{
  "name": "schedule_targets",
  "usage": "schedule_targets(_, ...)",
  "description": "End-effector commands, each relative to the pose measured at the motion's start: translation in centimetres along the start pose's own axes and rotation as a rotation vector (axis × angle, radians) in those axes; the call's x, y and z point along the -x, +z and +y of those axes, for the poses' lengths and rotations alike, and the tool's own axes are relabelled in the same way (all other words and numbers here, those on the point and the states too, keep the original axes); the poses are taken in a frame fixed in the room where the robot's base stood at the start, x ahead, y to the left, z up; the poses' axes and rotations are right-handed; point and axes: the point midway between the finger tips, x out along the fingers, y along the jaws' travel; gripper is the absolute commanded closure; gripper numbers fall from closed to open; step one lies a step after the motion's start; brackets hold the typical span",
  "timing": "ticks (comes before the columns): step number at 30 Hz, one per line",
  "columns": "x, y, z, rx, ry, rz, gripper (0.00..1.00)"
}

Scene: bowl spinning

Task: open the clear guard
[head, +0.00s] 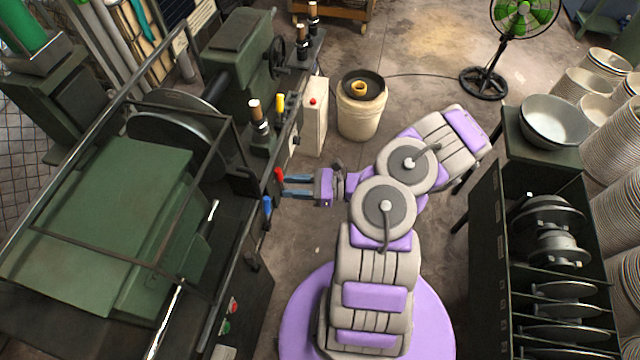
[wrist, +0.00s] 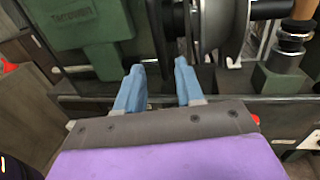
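The clear guard (head: 236,150) stands over the green lathe at the left of the head view. Its dark frame shows, and its see-through panel is hard to make out. My gripper (head: 284,187) is just right of the guard's front side, with its blue fingers pointing left at it. In the wrist view my gripper (wrist: 158,85) has its two fingers apart with nothing between them. A dark horizontal bar (wrist: 235,101) runs across just beyond the fingers; I cannot tell whether they touch it. The guard looks lowered over the machine.
The green lathe (head: 110,210) fills the left. Red (head: 279,175) and blue (head: 267,206) handles are close to my gripper. A bucket (head: 361,112) stands behind it. A dark rack (head: 500,240) with metal discs and a metal bowl (head: 553,120) are at right.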

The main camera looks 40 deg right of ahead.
Motion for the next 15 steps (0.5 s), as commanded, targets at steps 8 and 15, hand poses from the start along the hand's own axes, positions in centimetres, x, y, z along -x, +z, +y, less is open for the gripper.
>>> schedule_targets(8, 5.3, 0.0, -0.1, 0.001, -0.003, 0.003, 0.63)
schedule_targets(15, 7.0, 0.0, 0.0, -0.001, 0.000, 0.001, 0.63)
